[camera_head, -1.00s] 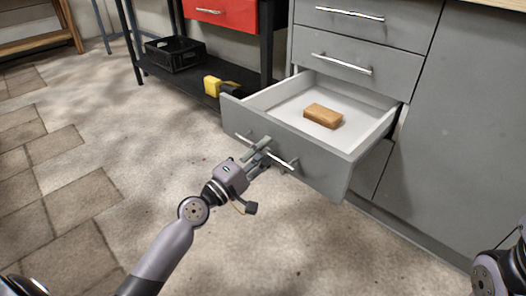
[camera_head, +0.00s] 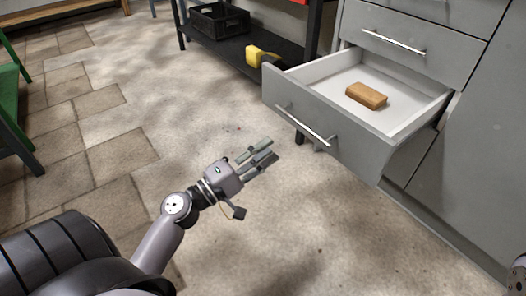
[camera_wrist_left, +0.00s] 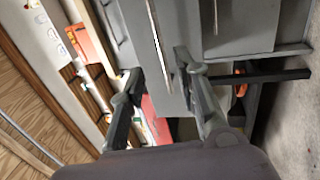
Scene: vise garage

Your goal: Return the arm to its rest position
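My left arm comes in from the lower left in the head view. Its gripper (camera_head: 266,153) is open and empty, over the floor to the left of the open drawer (camera_head: 335,139) and apart from the drawer's bar handle (camera_head: 306,126). In the left wrist view the two fingers stand apart (camera_wrist_left: 158,66), with a grey front and a long handle (camera_wrist_left: 158,32) beyond them. A brown block (camera_head: 366,95) lies in the open drawer. My right gripper is out of view; only a bit of what seems my right arm shows at the lower right edge.
The grey cabinet (camera_head: 477,150) stands at right. Behind, a black shelf unit (camera_head: 228,49) holds a black crate (camera_head: 219,19) and a yellow object (camera_head: 263,54). A green frame (camera_head: 10,80) stands at far left. The floor (camera_head: 310,220) around the gripper is clear.

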